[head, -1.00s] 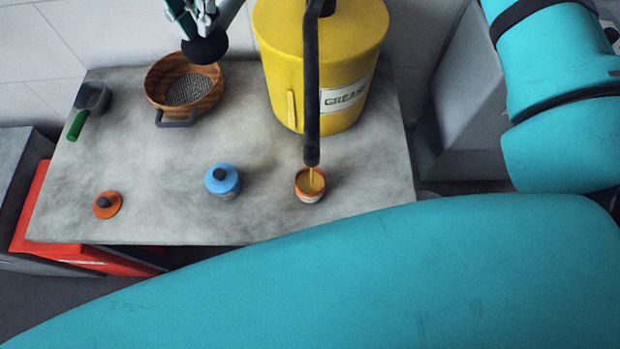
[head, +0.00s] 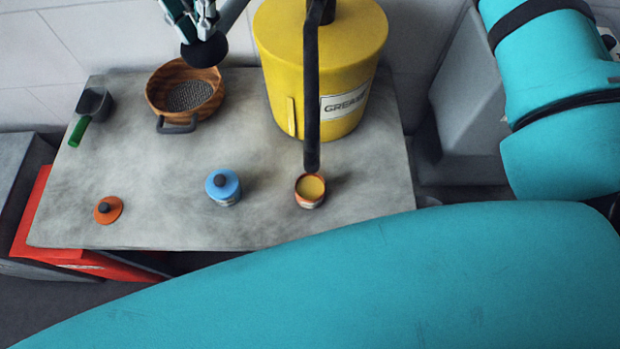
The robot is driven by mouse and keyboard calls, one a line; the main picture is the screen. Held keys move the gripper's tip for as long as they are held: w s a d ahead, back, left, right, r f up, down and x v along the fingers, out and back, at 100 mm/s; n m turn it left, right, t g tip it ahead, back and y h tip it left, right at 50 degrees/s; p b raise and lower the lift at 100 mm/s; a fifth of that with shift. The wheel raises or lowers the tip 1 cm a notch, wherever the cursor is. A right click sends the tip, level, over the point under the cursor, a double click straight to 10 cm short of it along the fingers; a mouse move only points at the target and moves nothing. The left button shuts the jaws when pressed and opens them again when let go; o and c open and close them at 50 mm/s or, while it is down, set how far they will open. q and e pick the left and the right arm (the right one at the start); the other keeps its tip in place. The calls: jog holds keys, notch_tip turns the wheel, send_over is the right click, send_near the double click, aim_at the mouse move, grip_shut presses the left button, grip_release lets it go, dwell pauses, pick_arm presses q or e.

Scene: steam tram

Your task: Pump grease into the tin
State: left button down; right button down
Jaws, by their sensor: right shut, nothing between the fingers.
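The small open tin (head: 309,203) stands upright on the bench under the black spout (head: 311,110) of the yellow grease drum (head: 340,50). Yellow grease (head: 310,187) shows high in the tin, near its rim. No stream shows between spout and tin. My right gripper (head: 198,22) is at the top left of the drum, shut with nothing between its fingers. It is right above a round black knob (head: 204,51); whether they touch is not clear. The knob's connection to the drum is out of view. My left gripper is not in view.
A blue lidded tin (head: 224,188) and an orange lid (head: 108,210) sit left of the open tin. A wooden bowl (head: 160,85) with grey contents and a green-handled scoop (head: 93,103) are farther back. The bench (head: 160,215) is clear between them.

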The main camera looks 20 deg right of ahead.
notch_tip(320, 180, up, 10)
jog(key=p, duration=0.6)
jog(key=shift+f+p, duration=0.25)
jog(key=shift+p, duration=0.1)
jog(key=shift+r, duration=0.1)
dwell(0.4)
notch_tip(320, 180, up, 6)
jog(key=p, duration=0.5)
dwell(0.3)
